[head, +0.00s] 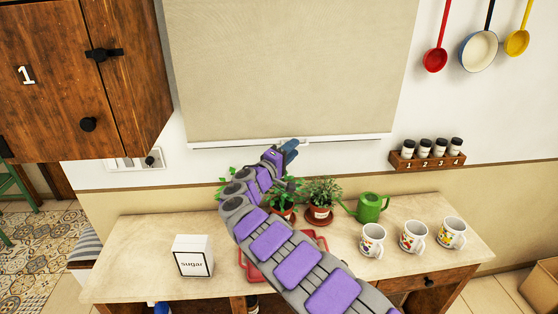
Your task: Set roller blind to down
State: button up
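The roller blind (290,65) is a beige fabric panel hanging on the wall at the top middle. Its top edge is out of view. A thin white bar (350,139) runs along its bottom edge, above the counter. My arm reaches up from the lower right. My gripper (292,147) is at the blind's bottom bar, overlapping it in the picture. I cannot tell whether it touches the bar, or whether the fingers are open or shut on it.
The counter (130,270) holds a sugar box (193,256), a red tray (254,273), potted plants (322,195), a green watering can (371,207) and mugs (413,237). A wooden cabinet (70,80) juts out at left.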

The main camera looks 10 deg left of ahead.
jog(key=p+v, duration=0.2)
jog(key=v, duration=1.5)
jog(key=shift+f, duration=0.1)
